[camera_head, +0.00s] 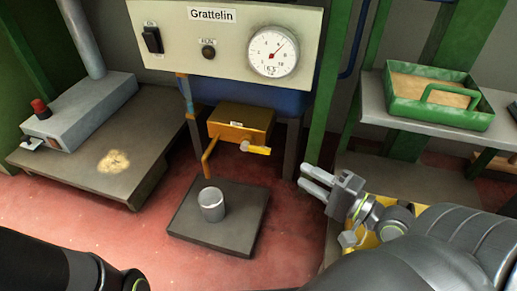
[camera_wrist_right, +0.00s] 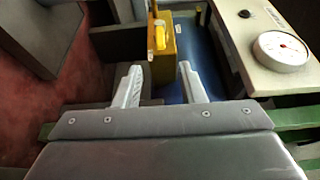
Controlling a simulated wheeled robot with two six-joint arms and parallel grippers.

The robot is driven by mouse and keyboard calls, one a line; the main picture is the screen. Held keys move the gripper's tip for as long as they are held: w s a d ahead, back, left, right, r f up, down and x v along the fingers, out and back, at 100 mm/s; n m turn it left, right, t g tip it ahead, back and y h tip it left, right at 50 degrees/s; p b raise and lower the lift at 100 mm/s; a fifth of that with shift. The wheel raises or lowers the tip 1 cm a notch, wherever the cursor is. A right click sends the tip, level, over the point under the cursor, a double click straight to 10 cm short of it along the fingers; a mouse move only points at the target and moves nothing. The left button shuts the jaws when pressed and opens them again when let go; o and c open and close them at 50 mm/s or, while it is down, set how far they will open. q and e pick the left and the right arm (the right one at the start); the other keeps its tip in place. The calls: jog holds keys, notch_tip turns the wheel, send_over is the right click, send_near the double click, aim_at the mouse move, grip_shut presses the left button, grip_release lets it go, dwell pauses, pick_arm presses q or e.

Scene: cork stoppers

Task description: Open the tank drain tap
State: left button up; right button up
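The drain tap is an orange-brown box (camera_head: 240,122) under the panel, with a bent spout (camera_head: 208,158) and a small yellow lever (camera_head: 257,149) on its front pointing right. In the right wrist view the box (camera_wrist_right: 163,68) and the yellow lever (camera_wrist_right: 160,36) lie ahead, beyond the fingers. My right gripper (camera_head: 304,177) is open and empty, right of the tap and apart from it; its two fingers also show in the right wrist view (camera_wrist_right: 160,67). My left gripper is outside the views; only a dark part of that arm shows at lower left.
A grey metal cup (camera_head: 211,204) stands on a dark plate (camera_head: 235,233) below the spout. The panel (camera_head: 228,50) with gauge and switches is above the tap. A bench (camera_head: 125,180) is left; a shelf (camera_head: 375,105) with a green tray (camera_head: 440,115) is right. A green post (camera_head: 325,110) stands near my right gripper.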

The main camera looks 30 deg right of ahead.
aim_at(265, 153)
jog(key=p+x, duration=0.5)
jog(key=x, duration=0.7)
jog(key=shift+w+a, duration=0.1)
jog(key=shift+w, duration=0.2)
jog(key=shift+x, duration=0.85)
grip_shut()
